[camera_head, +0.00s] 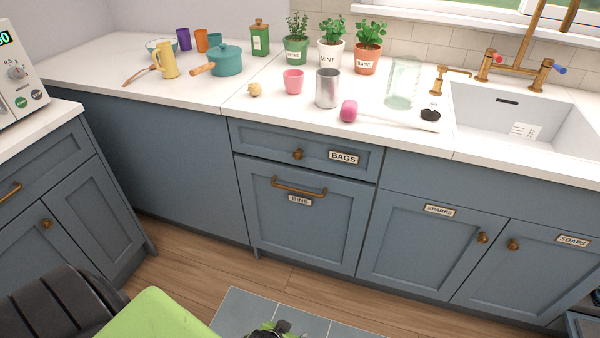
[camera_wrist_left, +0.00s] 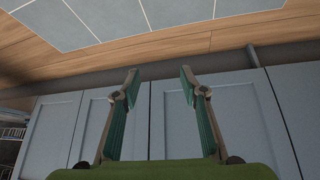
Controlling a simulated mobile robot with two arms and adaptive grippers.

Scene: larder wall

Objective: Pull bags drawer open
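The bags drawer (camera_head: 236,138) is a blue-grey front under the white worktop, with a round brass knob (camera_head: 298,154) and a BAGS label (camera_head: 343,157). Its front sits flush with the cabinet, shut. In the left wrist view my left gripper (camera_wrist_left: 160,80) is open, its two green-padded fingers apart with nothing between them. That view is upside down, with cabinet doors (camera_wrist_left: 240,120) beyond the fingers. In the head view a small green and black part of mine shows at the bottom edge, well below the drawer. My right gripper is not in view.
Below the drawer is the bins front (camera_head: 305,230) with a brass bar handle (camera_head: 299,187). Spares (camera_head: 420,240) and soaps (camera_head: 530,265) doors are to the right. A side cabinet (camera_head: 60,200) stands left.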

